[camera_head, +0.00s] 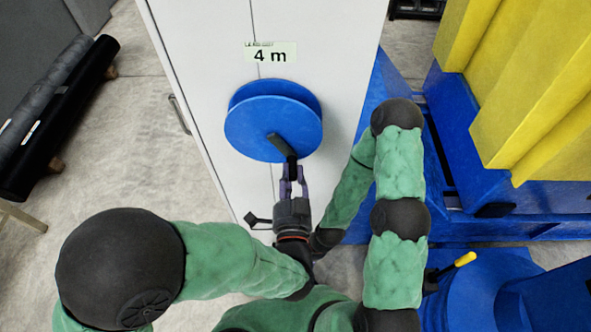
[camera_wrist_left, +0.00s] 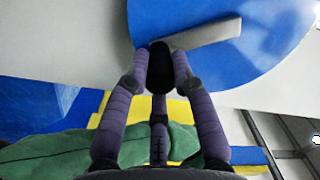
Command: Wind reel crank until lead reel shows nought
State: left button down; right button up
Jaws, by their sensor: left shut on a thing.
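The lead reel (camera_head: 258,125) is a blue disc on the front of a white cabinet. A label (camera_head: 270,52) above it reads "4 m". The reel crank (camera_head: 283,146) is a dark grey arm with a black knob, pointing down and slightly right from the reel's middle. My left gripper (camera_head: 291,180) is shut on the crank's knob at the reel's lower edge. In the left wrist view the purple fingers (camera_wrist_left: 160,75) close on the black knob, with the grey crank arm (camera_wrist_left: 205,34) running right across the blue reel (camera_wrist_left: 260,50). My right gripper cannot be made out.
The white cabinet (camera_head: 200,60) has a handle on its left side. Blue framework with yellow blocks (camera_head: 530,90) stands at right. A blue drum with a yellow-tipped lever (camera_head: 465,259) is at lower right.

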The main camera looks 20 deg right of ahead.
pick_arm(q)
jog(key=shift+w+a+f+m+p, duration=0.2)
jog(key=shift+a+m+p, duration=0.35)
jog(key=shift+m, duration=0.3)
jog(key=shift+w+a+f+m+p, duration=0.15)
jog(key=shift+a+m+p, duration=0.3)
jog(key=shift+m, duration=0.45)
jog(key=shift+w+a+f+m+p, duration=0.1)
jog(key=shift+a+f+m+p, duration=0.15)
jog(key=shift+a+m+p, duration=0.45)
